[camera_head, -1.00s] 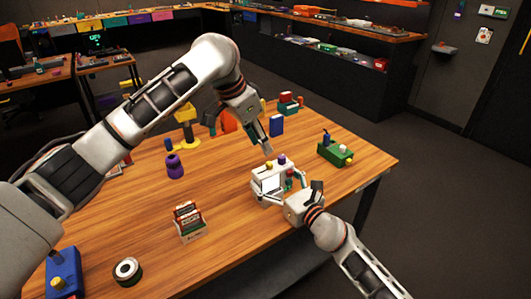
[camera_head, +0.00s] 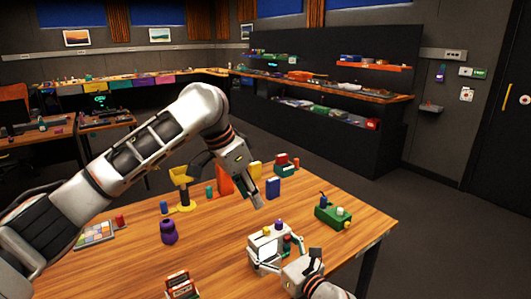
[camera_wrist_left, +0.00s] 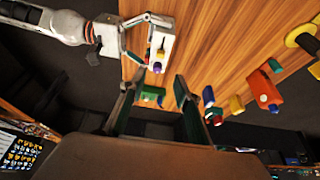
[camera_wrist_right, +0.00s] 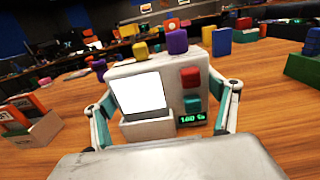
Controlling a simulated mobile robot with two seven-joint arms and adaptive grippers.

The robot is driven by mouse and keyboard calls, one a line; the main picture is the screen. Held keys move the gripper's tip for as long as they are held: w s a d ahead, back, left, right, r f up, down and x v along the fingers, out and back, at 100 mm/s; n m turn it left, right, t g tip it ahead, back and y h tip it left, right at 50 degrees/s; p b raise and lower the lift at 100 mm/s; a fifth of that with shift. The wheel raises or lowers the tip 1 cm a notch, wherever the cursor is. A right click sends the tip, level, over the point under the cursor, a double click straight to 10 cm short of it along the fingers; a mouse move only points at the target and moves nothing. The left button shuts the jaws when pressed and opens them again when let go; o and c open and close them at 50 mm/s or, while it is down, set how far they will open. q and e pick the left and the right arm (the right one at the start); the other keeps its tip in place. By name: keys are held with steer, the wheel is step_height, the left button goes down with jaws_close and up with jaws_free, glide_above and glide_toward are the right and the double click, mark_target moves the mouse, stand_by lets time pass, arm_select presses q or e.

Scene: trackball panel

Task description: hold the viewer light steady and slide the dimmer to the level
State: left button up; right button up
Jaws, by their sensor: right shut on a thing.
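The viewer light (camera_head: 262,252) is a white box near the table's front edge. In the right wrist view it (camera_wrist_right: 157,75) has a lit white screen, a red block (camera_wrist_right: 190,77) above a teal block (camera_wrist_right: 192,104), and a small green readout (camera_wrist_right: 192,118), too small to read surely. A yellow knob (camera_wrist_right: 140,50) and a purple knob (camera_wrist_right: 177,42) stand on top. My right gripper (camera_wrist_right: 162,118) is shut on the box, one finger at each side. My left gripper (camera_head: 259,206) is open and empty above and behind the box, apart from it; its fingers (camera_wrist_left: 153,90) show spread.
A green box (camera_head: 333,216) with knobs stands right of the viewer light. A blue block (camera_head: 273,188), an orange piece (camera_head: 224,180), a yellow stand (camera_head: 181,190) and a purple figure (camera_head: 168,231) stand farther back or left.

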arm_select(q)
steer(key=d+v, duration=0.1)
steer(key=v, duration=0.9)
steer(key=shift+w+r, duration=0.15)
steer(key=shift+w, duration=0.2)
stand_by(0.4)
arm_select(e)
steer(key=o, duration=1.2)
steer(key=shift+s+d, duration=0.1)
steer(key=v, duration=1.1)
steer(key=shift+s+d, duration=0.25)
steer(key=shift+s, duration=0.05)
arm_select(q)
steer(key=shift+r, duration=0.25)
arm_select(e)
steer(key=shift+v, duration=3)
